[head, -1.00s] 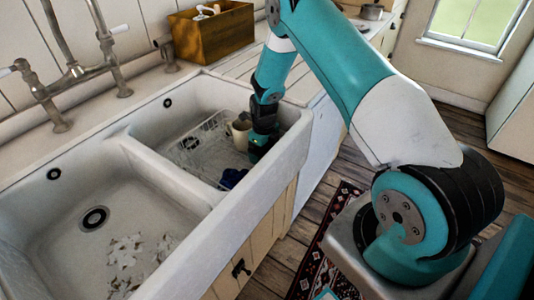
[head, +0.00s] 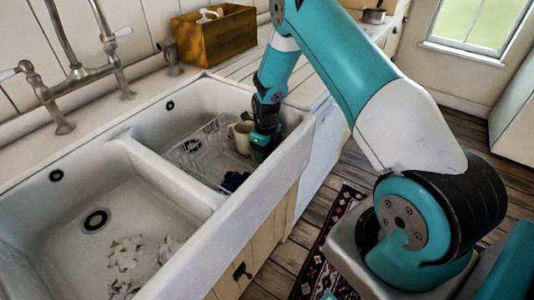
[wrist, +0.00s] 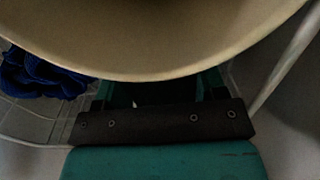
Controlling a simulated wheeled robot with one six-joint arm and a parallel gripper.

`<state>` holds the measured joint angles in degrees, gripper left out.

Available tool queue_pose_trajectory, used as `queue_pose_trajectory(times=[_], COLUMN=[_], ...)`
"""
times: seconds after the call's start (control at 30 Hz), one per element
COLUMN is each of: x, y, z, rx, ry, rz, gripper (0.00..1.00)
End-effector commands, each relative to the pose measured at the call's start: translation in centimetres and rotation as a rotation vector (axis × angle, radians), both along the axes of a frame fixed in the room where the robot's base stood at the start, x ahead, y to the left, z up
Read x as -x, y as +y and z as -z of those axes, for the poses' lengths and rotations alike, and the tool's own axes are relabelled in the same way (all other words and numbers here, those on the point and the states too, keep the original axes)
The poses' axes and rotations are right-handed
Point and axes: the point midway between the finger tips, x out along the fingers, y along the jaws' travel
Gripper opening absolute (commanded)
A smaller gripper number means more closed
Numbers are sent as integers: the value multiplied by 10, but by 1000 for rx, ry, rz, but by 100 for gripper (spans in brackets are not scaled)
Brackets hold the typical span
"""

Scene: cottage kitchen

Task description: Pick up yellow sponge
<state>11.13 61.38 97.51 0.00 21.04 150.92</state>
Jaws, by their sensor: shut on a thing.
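I see no yellow sponge in either view. My gripper (head: 262,152) reaches down into the right sink basin, at the dish rack's right end. A cream mug (head: 243,137) stands right beside it on the left. In the wrist view a large beige rounded surface (wrist: 160,40), apparently the mug up close, covers the top and hides the fingertips. Below its edge, part of my gripper (wrist: 165,95) shows. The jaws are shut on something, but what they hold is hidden.
A wire dish rack (head: 195,150) lies in the right basin. A dark blue cloth (head: 233,180) is near its front and shows left in the wrist view (wrist: 40,75). The basin's front wall (head: 285,150) is close to my gripper. A wooden box (head: 215,35) stands behind on the counter.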

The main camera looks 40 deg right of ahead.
Motion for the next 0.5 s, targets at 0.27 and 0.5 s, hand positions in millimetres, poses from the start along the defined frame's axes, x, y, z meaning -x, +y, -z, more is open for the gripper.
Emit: queue_pose_trajectory(times=[0.27, 0.5], x=[-1, -1], y=[0, 0], z=[-56, -118], rx=[1, 1], ry=[-4, -6], rz=[0, 0], gripper=[43, 43])
